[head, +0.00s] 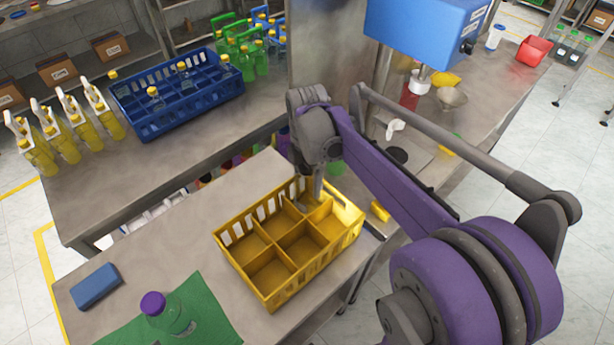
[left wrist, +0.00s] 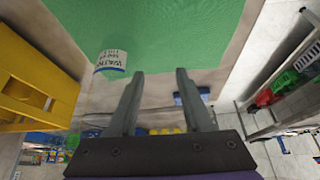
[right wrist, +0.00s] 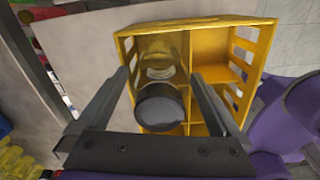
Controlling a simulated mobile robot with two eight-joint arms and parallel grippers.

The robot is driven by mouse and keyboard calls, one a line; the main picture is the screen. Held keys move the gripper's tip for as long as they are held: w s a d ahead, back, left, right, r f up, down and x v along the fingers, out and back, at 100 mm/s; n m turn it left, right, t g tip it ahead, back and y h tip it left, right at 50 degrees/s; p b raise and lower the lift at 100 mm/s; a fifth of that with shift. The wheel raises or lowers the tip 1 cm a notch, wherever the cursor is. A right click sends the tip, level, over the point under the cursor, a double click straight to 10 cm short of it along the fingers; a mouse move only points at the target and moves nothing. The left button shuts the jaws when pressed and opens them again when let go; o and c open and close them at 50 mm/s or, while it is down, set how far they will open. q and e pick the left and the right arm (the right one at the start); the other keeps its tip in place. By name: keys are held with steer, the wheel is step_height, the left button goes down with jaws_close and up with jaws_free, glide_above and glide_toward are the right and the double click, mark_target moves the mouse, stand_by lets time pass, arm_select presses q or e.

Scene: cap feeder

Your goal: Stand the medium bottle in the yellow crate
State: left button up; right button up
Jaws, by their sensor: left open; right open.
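The yellow crate (head: 262,288) sits on the near table, its divided compartments mostly empty. My right gripper (right wrist: 160,95) is open above its far end. In the right wrist view, a clear bottle with a dark grey cap (right wrist: 160,108) and a white label is inside a crate compartment, between my open fingers; it looks upright. My right gripper (head: 316,183) mostly hides it in the head view. A second clear bottle with a purple cap (head: 165,313) stands on the green mat. My left gripper (left wrist: 160,85) is open and empty near the mat, outside the head view. Sizes are hard to compare.
A blue block (head: 95,286) lies left of the green mat (head: 212,310). Behind, another bench carries a blue crate (head: 150,130) with bottles and yellow spray bottles (head: 75,122). A blue machine (head: 425,35) stands at the back right.

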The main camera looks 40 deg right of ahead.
step_height(320, 180, up, 12)
steer(key=shift+p, duration=0.45)
